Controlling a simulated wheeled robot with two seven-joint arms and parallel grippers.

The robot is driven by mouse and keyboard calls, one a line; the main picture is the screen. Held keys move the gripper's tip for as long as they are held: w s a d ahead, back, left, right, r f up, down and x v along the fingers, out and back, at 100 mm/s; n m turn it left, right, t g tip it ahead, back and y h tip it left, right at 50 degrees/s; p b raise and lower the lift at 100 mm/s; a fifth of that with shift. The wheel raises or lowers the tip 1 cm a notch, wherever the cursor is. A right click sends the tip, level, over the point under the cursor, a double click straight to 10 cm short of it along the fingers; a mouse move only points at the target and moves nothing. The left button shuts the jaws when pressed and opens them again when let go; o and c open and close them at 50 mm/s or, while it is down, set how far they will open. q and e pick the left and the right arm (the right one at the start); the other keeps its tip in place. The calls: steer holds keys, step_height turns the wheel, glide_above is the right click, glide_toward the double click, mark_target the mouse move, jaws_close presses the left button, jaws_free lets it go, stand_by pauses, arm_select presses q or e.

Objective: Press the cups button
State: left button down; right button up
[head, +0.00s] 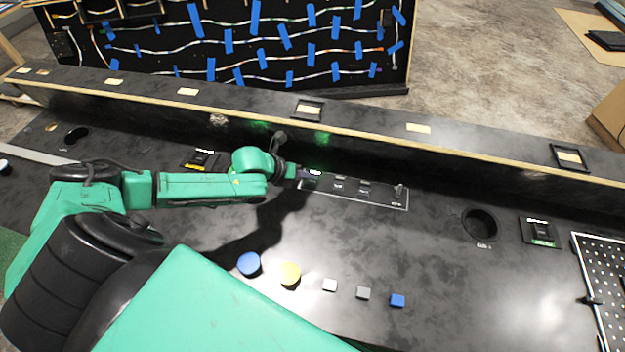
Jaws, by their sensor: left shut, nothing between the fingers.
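My left gripper (314,175) reaches in from the left over the black console (420,255). It is shut and empty, at the left end of a small white-outlined panel (380,197). That panel holds a few small dark switches or buttons with tiny labels, and a lever at its right end. The gripper hides the panel's left end. I cannot read which label says cups. I cannot tell whether the fingertips touch the panel. My right gripper is not in view.
A round hole (480,224) lies right. A raised ledge (350,125) runs behind.

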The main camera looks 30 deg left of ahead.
mark_target(309, 183)
arm_select(q)
steer(key=shift+f, duration=0.1)
steer(key=shift+f+b, duration=0.3)
steer(key=shift+b, duration=0.05)
steer(key=shift+f, duration=0.1)
steer(key=shift+r+p, duration=0.45)
steer(key=shift+r, duration=0.15)
step_height(309, 183, up, 6)
steer(key=p, duration=0.6)
